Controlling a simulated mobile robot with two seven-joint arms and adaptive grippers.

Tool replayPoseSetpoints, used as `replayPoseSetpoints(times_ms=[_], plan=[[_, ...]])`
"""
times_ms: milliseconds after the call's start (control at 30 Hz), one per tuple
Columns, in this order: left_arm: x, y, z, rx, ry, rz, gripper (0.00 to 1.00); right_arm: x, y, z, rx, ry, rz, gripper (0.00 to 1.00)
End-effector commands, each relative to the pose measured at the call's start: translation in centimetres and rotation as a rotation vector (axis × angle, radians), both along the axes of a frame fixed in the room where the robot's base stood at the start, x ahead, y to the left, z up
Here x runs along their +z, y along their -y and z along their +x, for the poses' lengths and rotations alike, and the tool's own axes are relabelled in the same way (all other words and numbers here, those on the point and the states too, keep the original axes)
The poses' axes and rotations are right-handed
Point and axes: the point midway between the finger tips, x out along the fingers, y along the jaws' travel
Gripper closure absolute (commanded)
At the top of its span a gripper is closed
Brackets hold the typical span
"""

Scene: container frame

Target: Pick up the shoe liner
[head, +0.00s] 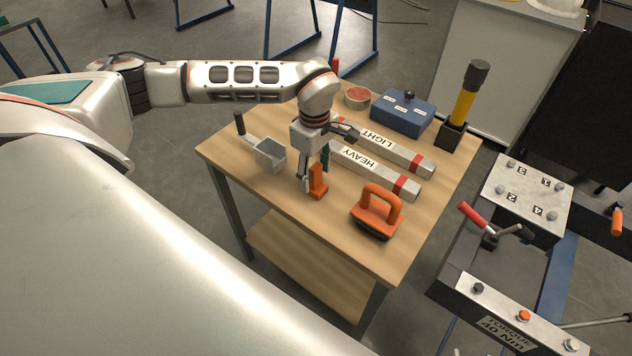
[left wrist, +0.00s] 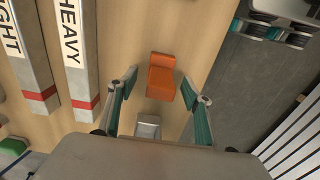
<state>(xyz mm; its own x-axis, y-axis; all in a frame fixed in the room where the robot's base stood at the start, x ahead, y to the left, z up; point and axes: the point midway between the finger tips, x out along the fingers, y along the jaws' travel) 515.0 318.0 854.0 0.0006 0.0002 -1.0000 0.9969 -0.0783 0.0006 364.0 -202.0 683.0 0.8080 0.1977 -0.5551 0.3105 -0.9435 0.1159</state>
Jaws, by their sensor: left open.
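The orange block-shaped piece, which I take for the shoe liner (head: 318,182), stands on the wooden table near its front left edge. It also shows in the left wrist view (left wrist: 161,77), with a stepped shape. My left gripper (head: 314,176) points down at it, open, with a finger on either side. In the left wrist view my left gripper (left wrist: 158,80) has gaps between its green finger pads and the piece. A small grey part (left wrist: 148,127) shows closer to the palm; I cannot tell what it is.
The wooden table (head: 225,150) also holds a grey scoop (head: 270,154), HEAVY (head: 375,172) and LIGHT (head: 400,153) bars, an orange-handled lifter (head: 378,210), a blue box (head: 402,113), a round red-topped tin (head: 357,96) and a yellow-black tool in a holder (head: 465,100).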

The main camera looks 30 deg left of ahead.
Motion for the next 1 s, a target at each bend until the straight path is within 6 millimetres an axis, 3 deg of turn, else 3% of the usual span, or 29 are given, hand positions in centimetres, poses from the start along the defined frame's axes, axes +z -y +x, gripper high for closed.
replayPoseSetpoints(times_ms=[200, 500, 667, 1000], plan=[[-2.9, 0.3, -0.1, 0.001, -0.003, -0.001, 0.5, 0.3, 0.0, 0.0, 0.0, 0.001, 0.0, 0.6], [-3.4, 0.2, 0.0, 0.0, 0.0, -0.001, 0.5, 0.3, 0.0, 0.0, 0.0, 0.001, 0.001, 0.6], [-3.4, 0.2, 0.0, 0.0, 0.0, -0.001, 0.89, 0.3, 0.0, 0.0, 0.0, 0.002, 0.001, 0.6], [-3.3, 0.2, 0.0, 0.0, 0.0, 0.0, 0.92, 0.3, 0.0, 0.0, 0.0, 0.001, 0.0, 0.6]])
